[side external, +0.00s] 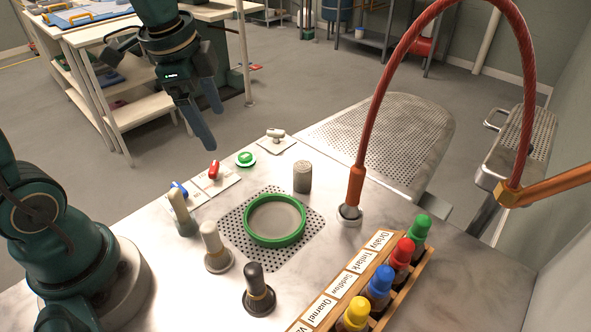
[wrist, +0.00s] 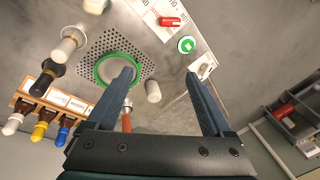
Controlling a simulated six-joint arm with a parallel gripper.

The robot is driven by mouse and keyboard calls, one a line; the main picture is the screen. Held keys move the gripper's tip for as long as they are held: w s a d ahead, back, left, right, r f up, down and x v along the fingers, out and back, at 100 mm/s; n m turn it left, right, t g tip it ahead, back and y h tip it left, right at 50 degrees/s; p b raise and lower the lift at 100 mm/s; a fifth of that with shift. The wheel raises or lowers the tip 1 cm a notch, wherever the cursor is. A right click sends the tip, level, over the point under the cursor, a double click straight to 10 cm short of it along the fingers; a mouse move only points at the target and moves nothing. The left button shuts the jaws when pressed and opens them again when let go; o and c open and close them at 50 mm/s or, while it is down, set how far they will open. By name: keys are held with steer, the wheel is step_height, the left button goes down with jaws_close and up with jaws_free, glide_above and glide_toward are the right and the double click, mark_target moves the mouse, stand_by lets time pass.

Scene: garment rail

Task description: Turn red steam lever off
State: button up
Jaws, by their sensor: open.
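The red steam lever (side external: 213,170) sits on a white marked plate on the worktop, between a blue lever (side external: 180,188) and a green round button (side external: 245,158). In the wrist view the red lever (wrist: 170,21) lies across its white plate near the top edge, beyond my fingertips. My gripper (side external: 205,122) is open and empty, above the worktop's back left edge and apart from the lever. In the wrist view, my gripper (wrist: 159,78) has its two fingers spread wide.
A white-plated lever (side external: 275,134) is at the worktop's back edge. A green ring (side external: 275,241) sits on a perforated plate, with several knobbed handles nearby. A wooden rack (side external: 375,300) of coloured-cap bottles stands front right. A red hose (side external: 385,90) arches over the right side.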

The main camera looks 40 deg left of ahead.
steer(key=w+a+f+g, duration=0.1)
steer(key=w+a+f, duration=0.1)
steer(key=a+f, duration=0.15)
steer(key=g, duration=0.2)
glide_above(214, 167)
steer(key=shift+h, duration=0.3)
step_height(214, 167, down, 5)
steer(key=shift+r, duration=0.1)
steer(key=shift+a+f, duration=0.1)
steer(key=shift+f, duration=2.35)
jaws_close()
steer(key=shift+n, duration=0.3)
steer(key=shift+n, duration=0.3)
steer(key=n, duration=0.3)
steer(key=shift+n, duration=2.6)
